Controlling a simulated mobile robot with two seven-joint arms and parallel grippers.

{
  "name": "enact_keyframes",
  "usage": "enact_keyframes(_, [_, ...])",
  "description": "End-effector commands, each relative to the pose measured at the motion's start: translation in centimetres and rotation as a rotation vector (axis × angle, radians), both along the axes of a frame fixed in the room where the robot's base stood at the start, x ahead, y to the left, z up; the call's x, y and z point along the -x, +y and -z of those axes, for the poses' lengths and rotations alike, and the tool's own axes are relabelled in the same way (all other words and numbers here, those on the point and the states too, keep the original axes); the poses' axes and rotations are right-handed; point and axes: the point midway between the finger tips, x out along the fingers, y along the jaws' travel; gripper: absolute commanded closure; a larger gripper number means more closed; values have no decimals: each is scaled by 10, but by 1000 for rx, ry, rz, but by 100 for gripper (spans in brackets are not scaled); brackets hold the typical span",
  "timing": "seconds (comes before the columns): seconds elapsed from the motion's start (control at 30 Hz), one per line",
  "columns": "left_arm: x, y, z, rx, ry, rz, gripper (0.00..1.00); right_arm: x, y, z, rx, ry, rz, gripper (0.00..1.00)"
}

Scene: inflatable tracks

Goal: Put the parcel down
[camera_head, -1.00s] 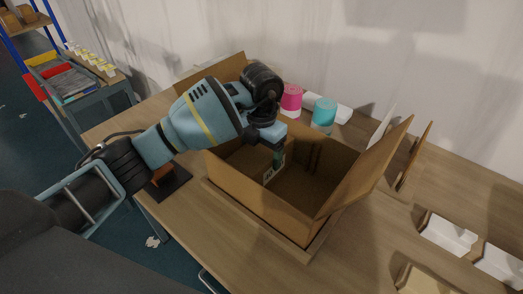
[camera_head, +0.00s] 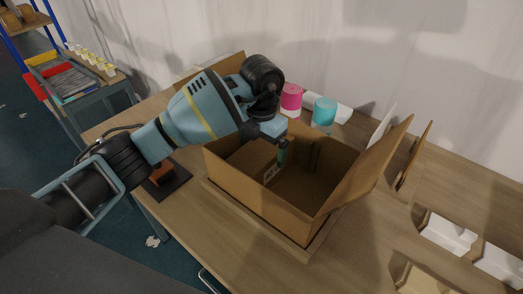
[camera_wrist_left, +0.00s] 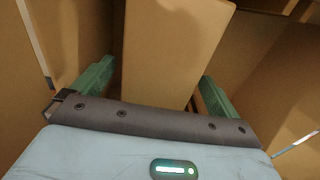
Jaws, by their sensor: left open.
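The parcel (camera_wrist_left: 175,50) is a plain brown cardboard block in the left wrist view, lying between my left gripper's two green fingers. My left gripper (camera_head: 283,157) reaches down into an open cardboard box (camera_head: 255,200) on the table. In the left wrist view, my left gripper (camera_wrist_left: 156,76) has its fingers apart, with gaps beside the parcel. In the head view the parcel is mostly hidden by the box wall and gripper; a pale label (camera_head: 271,172) shows below the fingers, and I cannot tell what it is on. My right gripper is out of view.
The box's raised flap (camera_head: 370,165) stands at the right. A pink roll (camera_head: 291,98) and a turquoise roll (camera_head: 324,112) stand behind the box. White pieces (camera_head: 448,234) lie at the right. A dark pad (camera_head: 165,183) lies left of the box. The tabletop in front is clear.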

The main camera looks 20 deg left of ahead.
Motion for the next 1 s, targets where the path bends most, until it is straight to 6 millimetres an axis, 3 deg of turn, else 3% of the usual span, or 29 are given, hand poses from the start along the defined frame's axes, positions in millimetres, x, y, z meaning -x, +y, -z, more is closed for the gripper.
enact_keyframes(0.2, [0, 0, -37, 0, -2, 0, 1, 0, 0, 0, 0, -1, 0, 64])
enact_keyframes(0.4, [0, 0, -57, 0, 1, 0, 1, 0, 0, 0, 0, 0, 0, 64])
enact_keyframes(1.0, [0, 0, -61, 0, 2, 1, 1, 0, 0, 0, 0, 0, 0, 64])
